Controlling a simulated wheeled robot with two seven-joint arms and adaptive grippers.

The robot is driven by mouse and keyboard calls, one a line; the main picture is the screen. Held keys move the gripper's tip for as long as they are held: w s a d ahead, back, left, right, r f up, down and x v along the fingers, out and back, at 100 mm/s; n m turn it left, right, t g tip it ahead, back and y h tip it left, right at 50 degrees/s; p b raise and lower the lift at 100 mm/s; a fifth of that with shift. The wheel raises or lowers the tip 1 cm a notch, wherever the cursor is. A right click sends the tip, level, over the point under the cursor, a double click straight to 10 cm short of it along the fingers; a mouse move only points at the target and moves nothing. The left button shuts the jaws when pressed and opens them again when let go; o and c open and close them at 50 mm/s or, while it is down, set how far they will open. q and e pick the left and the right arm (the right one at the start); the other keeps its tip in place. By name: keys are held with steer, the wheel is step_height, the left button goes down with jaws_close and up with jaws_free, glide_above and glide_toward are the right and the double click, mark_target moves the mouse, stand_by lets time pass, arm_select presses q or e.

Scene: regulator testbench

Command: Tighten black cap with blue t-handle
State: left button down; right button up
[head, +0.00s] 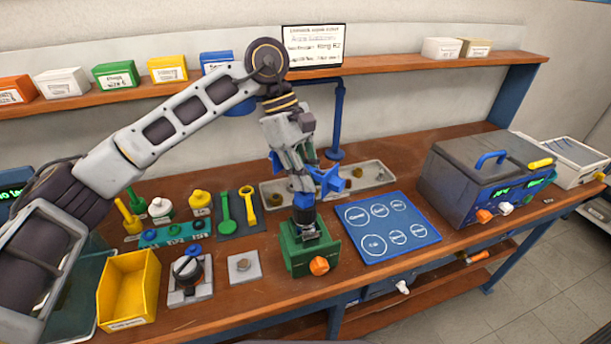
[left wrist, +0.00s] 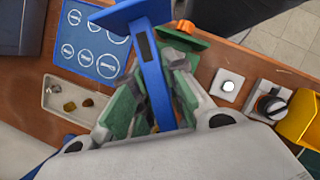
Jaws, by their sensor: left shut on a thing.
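My left gripper (head: 303,180) is shut on the blue t-handle (head: 328,180) above the green fixture (head: 314,250). In the left wrist view the t-handle (left wrist: 150,70) passes between the green finger pads of the gripper (left wrist: 152,105), its crossbar toward the top. In the head view a blue lower end sits right over a dark part (head: 309,229), likely the black cap, in the green fixture. The two look touching, but the gripper and handle partly hide the contact. My right gripper is in neither view.
Left of the fixture are a small plate (head: 244,267), a black-knobbed unit (head: 188,270) and a yellow bin (head: 128,288). A blue mat (head: 387,228) lies to the right, before a grey box (head: 480,182). A long tray (head: 370,178) lies behind.

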arm_select(q)
steer(key=shift+m, duration=0.6)
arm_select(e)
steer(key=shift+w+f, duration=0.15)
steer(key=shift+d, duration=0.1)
arm_select(q)
steer(key=shift+m+g+y+b, duration=0.3)
steer(key=shift+m+g+y, duration=0.1)
steer(key=shift+m, duration=0.4)
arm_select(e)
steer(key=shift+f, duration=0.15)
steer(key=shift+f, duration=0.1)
arm_select(q)
steer(key=shift+m, duration=0.7)
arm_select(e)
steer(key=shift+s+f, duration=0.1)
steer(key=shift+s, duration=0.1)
arm_select(q)
steer(key=shift+m+y, duration=0.3)
steer(key=shift+m, duration=0.1)
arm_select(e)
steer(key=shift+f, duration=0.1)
arm_select(q)
steer(key=shift+m+b, duration=0.35)
steer(key=shift+m, duration=0.15)
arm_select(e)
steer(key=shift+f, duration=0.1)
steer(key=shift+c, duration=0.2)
